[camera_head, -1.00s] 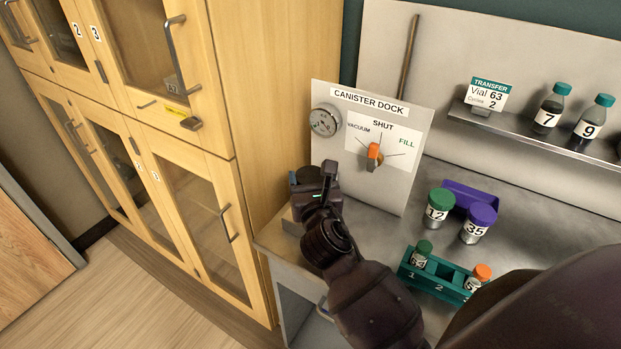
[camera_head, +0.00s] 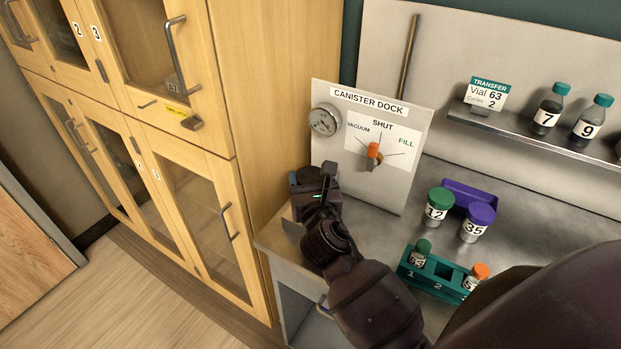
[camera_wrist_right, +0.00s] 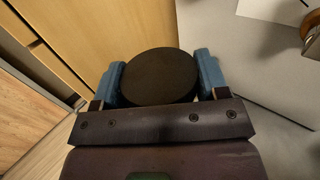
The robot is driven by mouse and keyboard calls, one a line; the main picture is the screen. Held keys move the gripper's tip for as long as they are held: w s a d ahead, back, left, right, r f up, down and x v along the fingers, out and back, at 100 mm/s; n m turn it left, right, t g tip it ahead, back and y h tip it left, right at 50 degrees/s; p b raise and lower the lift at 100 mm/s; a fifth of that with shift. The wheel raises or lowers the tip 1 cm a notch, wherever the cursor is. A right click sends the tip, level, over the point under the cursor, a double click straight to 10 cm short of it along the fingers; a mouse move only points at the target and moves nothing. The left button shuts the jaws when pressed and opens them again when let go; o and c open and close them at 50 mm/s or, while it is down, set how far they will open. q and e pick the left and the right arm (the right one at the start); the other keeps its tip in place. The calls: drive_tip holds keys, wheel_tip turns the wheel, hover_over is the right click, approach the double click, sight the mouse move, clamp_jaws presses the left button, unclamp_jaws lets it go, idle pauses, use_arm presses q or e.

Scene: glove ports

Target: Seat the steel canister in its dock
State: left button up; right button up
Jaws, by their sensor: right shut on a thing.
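My right gripper (camera_wrist_right: 159,82) is shut on the canister (camera_wrist_right: 158,76), whose round dark top shows between two blue finger pads in the right wrist view. In the head view my right gripper (camera_head: 312,182) is at the left end of the steel bench, just in front of the canister dock panel (camera_head: 348,182). The gripper and wrist hide most of the canister and the dock's base there, so I cannot tell whether the canister touches the dock. The panel carries a gauge (camera_head: 323,122) and an orange-handled valve (camera_head: 373,152) marked VACUUM, SHUT and FILL. The handle points up near SHUT. My left gripper is out of view.
A teal rack (camera_head: 437,273) holds small vials to the right of my arm. A green-capped jar (camera_head: 438,206) and a purple-capped jar (camera_head: 477,222) stand behind it. A shelf (camera_head: 540,137) holds bottles and a transfer card. Wooden cabinets (camera_head: 270,110) stand close on the left.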

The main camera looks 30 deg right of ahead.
drive_tip(key=shift+f, duration=0.4)
drive_tip(key=o, duration=1.3)
drive_tip(key=shift+s, duration=0.15)
drive_tip(key=shift+v, duration=5.35)
